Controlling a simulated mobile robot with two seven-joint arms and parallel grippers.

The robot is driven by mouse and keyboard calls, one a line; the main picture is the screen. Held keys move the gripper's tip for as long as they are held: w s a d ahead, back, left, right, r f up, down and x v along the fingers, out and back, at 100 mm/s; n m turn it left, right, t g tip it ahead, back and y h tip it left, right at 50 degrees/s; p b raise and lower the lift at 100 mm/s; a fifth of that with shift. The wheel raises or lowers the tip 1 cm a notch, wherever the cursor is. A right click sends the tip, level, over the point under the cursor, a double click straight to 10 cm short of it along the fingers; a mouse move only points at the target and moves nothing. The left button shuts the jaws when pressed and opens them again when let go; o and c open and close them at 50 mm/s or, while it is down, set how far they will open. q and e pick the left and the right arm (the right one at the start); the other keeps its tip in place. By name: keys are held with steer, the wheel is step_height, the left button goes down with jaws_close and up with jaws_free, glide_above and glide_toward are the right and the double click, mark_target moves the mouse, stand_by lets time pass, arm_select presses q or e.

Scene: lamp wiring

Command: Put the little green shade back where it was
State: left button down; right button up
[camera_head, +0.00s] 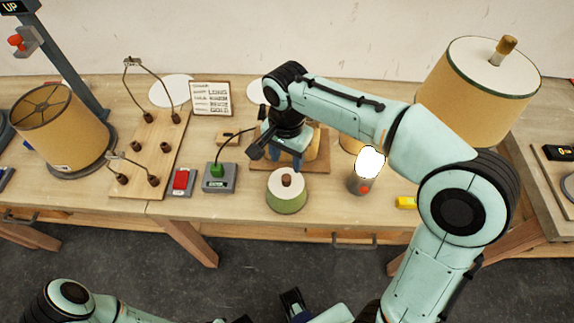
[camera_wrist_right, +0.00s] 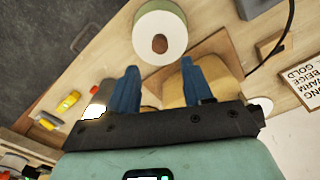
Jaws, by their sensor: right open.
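The little green shade (camera_head: 287,200) stands upright on the table near its front edge, with a white top and a brown knob. It also shows in the right wrist view (camera_wrist_right: 160,22), just beyond my open fingers. My right gripper (camera_head: 285,160) is open and empty, its blue fingers pointing down, behind the green shade and apart from it. In the right wrist view my right gripper (camera_wrist_right: 160,72) has a tan shade (camera_wrist_right: 173,92) on a brown board (camera_wrist_right: 205,45) below it. Of my left gripper, only dark parts (camera_head: 294,303) seem to show at the bottom edge; its jaws are unclear.
A large tan shade (camera_head: 480,85) is at the back right; another (camera_head: 58,130) leans left. A written card (camera_head: 211,98) stands behind.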

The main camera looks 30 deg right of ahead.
step_height(320, 180, up, 5)
steer(key=shift+f+p, duration=0.1)
steer(key=shift+p, duration=0.25)
stand_by(0.4)
